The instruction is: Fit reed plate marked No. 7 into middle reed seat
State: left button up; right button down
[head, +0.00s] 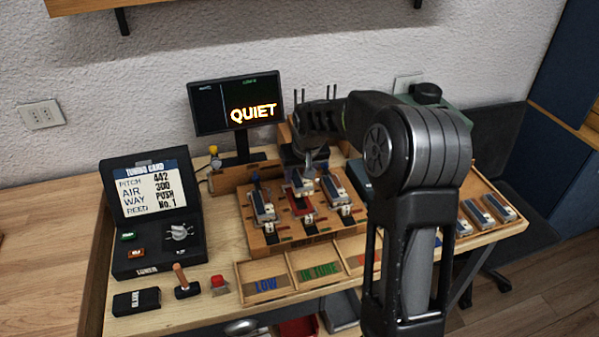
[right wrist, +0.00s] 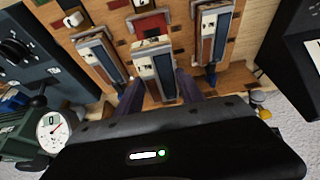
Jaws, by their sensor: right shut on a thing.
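The wooden block (head: 277,232) on the bench carries a row of three reed seats. My right gripper (head: 313,168) is over the block and shut on a reed plate (right wrist: 154,66), a pale metal plate with a dark strip. The red middle reed seat (right wrist: 149,26) shows just beyond the held plate in the right wrist view. The plate is in line with this seat; I cannot tell whether it touches. Its number is not readable. Other reed plates lie on either side, one left (head: 263,206) and one right (head: 335,188). My left gripper is not in view.
A tuner case with a card (head: 151,190) stands at the left. A monitor (head: 235,104) reading QUIET stands behind. Trays marked LOW (head: 265,284) and IN TUNE lie in front. More plates lie in a wooden tray (head: 515,223) at the right. A gauge (right wrist: 54,127) is near my wrist.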

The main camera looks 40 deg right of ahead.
aim_at(302, 182)
jog(key=shift+f+b, duration=1.8)
jog(key=shift+f, duration=0.95)
jog(key=shift+f+b, duration=0.55)
jog(key=shift+b, duration=0.15)
dwell(0.3)
jog(key=c, duration=0.7)
grip_release()
jog(key=shift+o, duration=0.2)
jog(key=shift+s+a+r, duration=0.1)
jog(key=shift+s+r, duration=0.1)
jog(key=shift+r, duration=0.3)
jog(key=b+v, duration=0.1)
jog(key=v, duration=0.5)
jog(key=shift+s+r, duration=0.2)
jog(key=shift+r, duration=0.1)
